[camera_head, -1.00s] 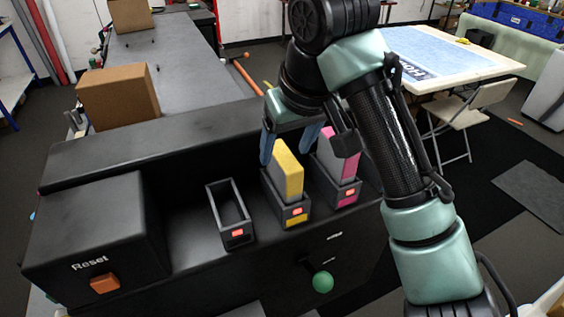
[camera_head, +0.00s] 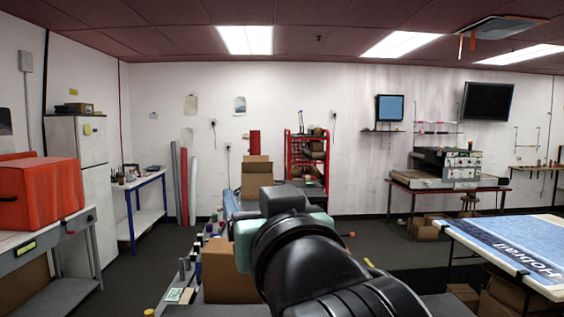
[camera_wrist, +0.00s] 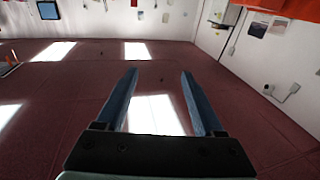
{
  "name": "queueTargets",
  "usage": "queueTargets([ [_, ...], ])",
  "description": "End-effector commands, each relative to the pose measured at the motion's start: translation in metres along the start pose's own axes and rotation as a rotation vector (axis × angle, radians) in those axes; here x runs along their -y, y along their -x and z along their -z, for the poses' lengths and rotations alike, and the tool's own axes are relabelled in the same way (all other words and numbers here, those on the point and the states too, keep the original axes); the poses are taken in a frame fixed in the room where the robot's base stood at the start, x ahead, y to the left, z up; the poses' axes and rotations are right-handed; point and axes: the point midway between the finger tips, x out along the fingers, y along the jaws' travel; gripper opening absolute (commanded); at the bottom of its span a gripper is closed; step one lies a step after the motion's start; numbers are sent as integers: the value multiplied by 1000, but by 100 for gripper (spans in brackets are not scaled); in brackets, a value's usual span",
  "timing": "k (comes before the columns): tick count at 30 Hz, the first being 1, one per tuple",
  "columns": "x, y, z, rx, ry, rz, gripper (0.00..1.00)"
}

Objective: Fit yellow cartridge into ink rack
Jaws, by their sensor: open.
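My gripper (camera_wrist: 160,72) is open in the wrist view, with its two blue fingers apart and nothing between them. In the head view my arm rises from the bottom edge, and the gripper cannot be made out there. The yellow cartridge and the ink rack are in neither current view.
A brown box (camera_head: 230,272) sits beside my arm in the head view. Stacked cartons (camera_head: 257,167) and a red shelf (camera_head: 316,152) stand farther back. A table with a blue sheet (camera_head: 525,243) is at right. An orange-red box (camera_head: 40,192) is at left.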

Motion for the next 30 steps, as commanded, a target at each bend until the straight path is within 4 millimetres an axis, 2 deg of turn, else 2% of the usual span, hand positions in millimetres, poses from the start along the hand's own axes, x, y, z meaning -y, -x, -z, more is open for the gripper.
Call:
queueTargets([
  [1,13,15,24,-152,-3,-12,70],
  [3,18,43,54,-343,13,-65,70],
  [6,18,87,83,-546,47,-151,70],
  [9,16,120,98,-669,84,-219,70],
  [12,16,138,105,-728,106,-255,70],
  [23,16,142,106,-743,114,-265,70],
  [26,16,142,99,-742,113,-264,70],
  [30,16,144,74,-742,113,-264,70],
])
